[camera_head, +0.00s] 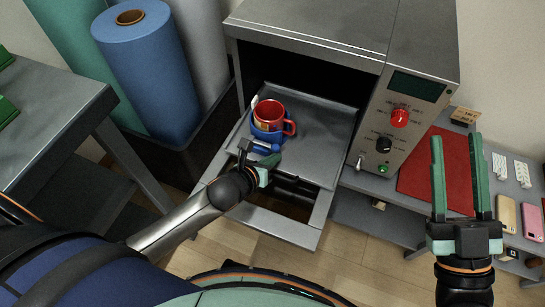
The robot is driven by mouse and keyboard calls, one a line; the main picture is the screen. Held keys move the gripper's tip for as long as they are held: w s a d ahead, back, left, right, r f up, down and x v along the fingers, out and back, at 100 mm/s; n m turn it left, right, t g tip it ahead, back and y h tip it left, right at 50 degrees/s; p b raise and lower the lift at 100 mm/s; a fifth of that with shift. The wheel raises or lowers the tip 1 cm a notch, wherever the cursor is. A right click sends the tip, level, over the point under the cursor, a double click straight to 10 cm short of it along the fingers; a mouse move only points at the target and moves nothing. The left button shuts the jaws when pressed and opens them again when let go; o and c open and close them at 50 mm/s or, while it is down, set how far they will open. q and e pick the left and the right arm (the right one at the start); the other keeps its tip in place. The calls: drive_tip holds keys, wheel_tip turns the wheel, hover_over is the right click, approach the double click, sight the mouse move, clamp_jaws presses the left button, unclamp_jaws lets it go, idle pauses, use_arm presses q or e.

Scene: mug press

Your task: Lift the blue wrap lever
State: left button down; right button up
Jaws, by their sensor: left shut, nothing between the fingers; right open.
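A red mug (272,112) sits inside a blue wrap (265,133) on the grey pulled-out tray (325,125) of the press. The blue wrap lever (262,146) sticks out from the wrap's near side, towards me. My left gripper (268,162) is shut and empty, close beside the lever on its near side. I cannot tell whether the fingers touch the lever, and my gripper partly hides that area. My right gripper (457,138) is open and empty, in front of the side table at the right.
The metal press (310,30) stands open behind the tray. Its control panel (398,115) has red and black knobs. A red mat (436,170) and several phone cases (507,215) lie on the right table. Fabric rolls (145,65) stand in a dark bin at left.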

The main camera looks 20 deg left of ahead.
sight(270, 149)
use_arm(q)
drive_tip(key=shift+r+n+h+p, duration=0.4)
drive_tip(key=shift+r+h+p, duration=0.25)
drive_tip(key=shift+p, duration=0.45)
drive_tip(key=shift+a+r+n+h+p, duration=0.2)
drive_tip(key=shift+r+n+h+p, duration=0.55)
drive_tip(key=shift+p, duration=0.25)
use_arm(e)
wheel_tip(270, 149, down, 25)
drive_tip(key=s+d+m+g+h, duration=0.1)
drive_tip(key=m+g+h, duration=0.4)
drive_tip(key=g, duration=0.4)
drive_tip(key=shift+d+m+g+h, duration=0.15)
drive_tip(key=shift+m+g+h, duration=0.2)
drive_tip(key=shift+h, duration=0.55)
drive_tip(key=shift+r, duration=0.15)
use_arm(q)
drive_tip(key=shift+r+p, duration=0.8)
drive_tip(key=shift+p, duration=0.2)
drive_tip(key=shift+a, duration=0.1)
use_arm(e)
wheel_tip(270, 149, up, 2)
